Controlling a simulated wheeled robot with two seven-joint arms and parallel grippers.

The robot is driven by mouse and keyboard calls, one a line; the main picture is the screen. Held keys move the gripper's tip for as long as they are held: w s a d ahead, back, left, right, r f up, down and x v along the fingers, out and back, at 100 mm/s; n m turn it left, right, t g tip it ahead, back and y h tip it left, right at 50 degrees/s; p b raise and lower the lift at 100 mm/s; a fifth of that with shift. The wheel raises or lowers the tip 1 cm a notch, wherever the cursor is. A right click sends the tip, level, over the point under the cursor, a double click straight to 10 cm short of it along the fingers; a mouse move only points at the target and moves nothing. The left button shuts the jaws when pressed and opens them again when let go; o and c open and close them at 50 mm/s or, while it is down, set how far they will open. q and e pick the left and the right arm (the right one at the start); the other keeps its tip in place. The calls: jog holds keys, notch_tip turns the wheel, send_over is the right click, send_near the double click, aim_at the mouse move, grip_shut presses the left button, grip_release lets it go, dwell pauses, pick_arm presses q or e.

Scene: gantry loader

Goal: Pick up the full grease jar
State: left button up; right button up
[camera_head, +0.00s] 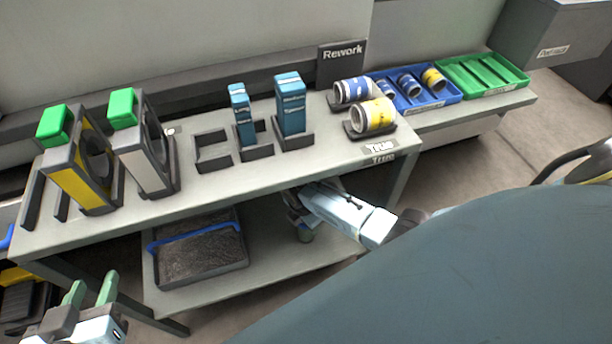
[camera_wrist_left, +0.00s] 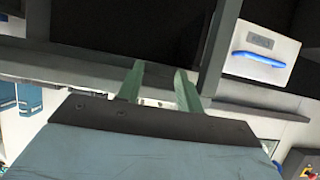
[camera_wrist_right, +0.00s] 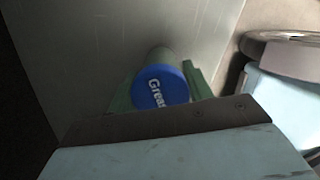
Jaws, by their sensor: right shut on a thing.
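The grease jar (camera_wrist_right: 160,88) has a blue lid with white lettering that reads "Greas" and a green-grey body. My right gripper (camera_wrist_right: 165,95) has its green fingers on both sides of the jar and is shut on it. Whether the jar touches the shelf cannot be told. My left gripper (camera_head: 92,290) is open and empty at the lower left; its green fingers also show apart in the left wrist view (camera_wrist_left: 160,85).
The lower shelf (camera_head: 275,262) carries a dark tray (camera_head: 200,282) with a blue handle. The table top (camera_head: 225,182) above holds yellow and grey frames, teal boxes and rolls. A blue bin (camera_head: 440,99) and a green bin (camera_head: 490,72) stand at the right.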

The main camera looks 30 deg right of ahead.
dwell(0.3)
